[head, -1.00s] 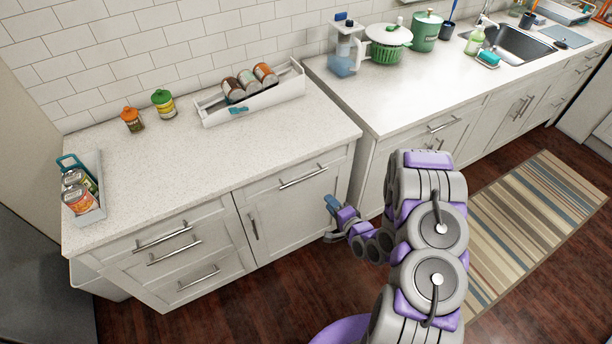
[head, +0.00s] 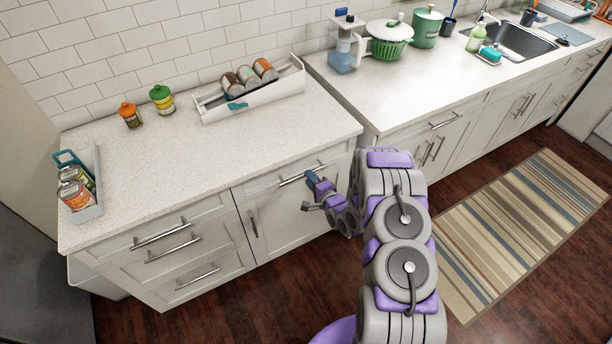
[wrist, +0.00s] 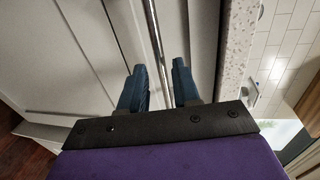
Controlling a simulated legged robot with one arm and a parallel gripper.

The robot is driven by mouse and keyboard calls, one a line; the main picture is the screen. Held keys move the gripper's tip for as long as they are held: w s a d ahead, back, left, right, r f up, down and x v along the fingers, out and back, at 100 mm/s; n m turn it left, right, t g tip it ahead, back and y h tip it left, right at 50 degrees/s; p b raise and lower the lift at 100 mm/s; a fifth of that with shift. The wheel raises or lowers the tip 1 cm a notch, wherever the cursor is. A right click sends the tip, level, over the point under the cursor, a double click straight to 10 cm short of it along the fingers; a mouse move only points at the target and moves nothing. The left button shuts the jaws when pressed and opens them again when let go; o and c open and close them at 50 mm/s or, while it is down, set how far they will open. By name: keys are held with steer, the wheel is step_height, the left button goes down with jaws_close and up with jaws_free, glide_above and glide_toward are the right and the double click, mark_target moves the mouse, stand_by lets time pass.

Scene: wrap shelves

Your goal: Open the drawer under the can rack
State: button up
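A white can rack (head: 262,106) with three cans lying in it stands at the back of the near counter. Below that counter part is a closed white drawer (head: 262,192) with a horizontal metal bar handle (head: 325,167). My gripper (head: 309,192) is in front of this drawer, by its handle. In the wrist view my gripper (wrist: 160,68) is open, with its two blue fingers apart. The handle bar (wrist: 152,25) runs lengthwise through the gap between them. I cannot tell whether either finger touches the bar.
A closed cabinet door (head: 290,220) is below the drawer. More closed drawers (head: 180,253) are at the left. A second rack (head: 91,213) with cans stands at the counter's left end. Two jars (head: 131,117) stand at the back. A striped rug (head: 520,230) lies on the right.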

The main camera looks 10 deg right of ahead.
steer(key=shift+x, duration=2.05)
jaws_close()
steer(key=shift+s, duration=0.1)
